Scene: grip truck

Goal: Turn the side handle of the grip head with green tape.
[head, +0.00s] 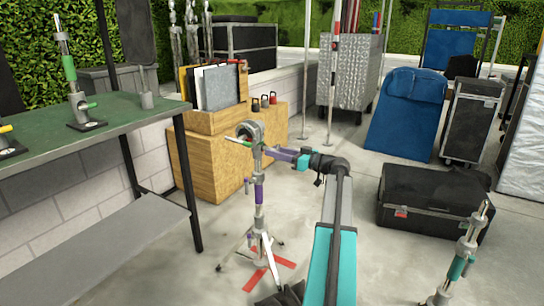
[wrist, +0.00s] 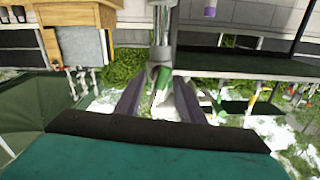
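A silver grip head (head: 250,130) tops the stand in the middle of the head view. The stand's pole has purple tape (head: 258,192). My gripper (head: 272,153) reaches in from the right, with its purple-grey fingers level with the part just below the head. In the wrist view, the fingers of my gripper (wrist: 158,88) are spread apart. The silver pole and a green-taped part (wrist: 163,78) show between and just beyond them. I cannot tell whether either finger touches it.
A green-topped table (head: 130,107) on the left holds another stand with green tape (head: 69,68). A wooden box (head: 210,165) stands behind the middle stand. A black case (head: 435,200) and a stand with teal tape (head: 457,268) are at the right. Red floor tape (head: 262,275) lies under the middle stand.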

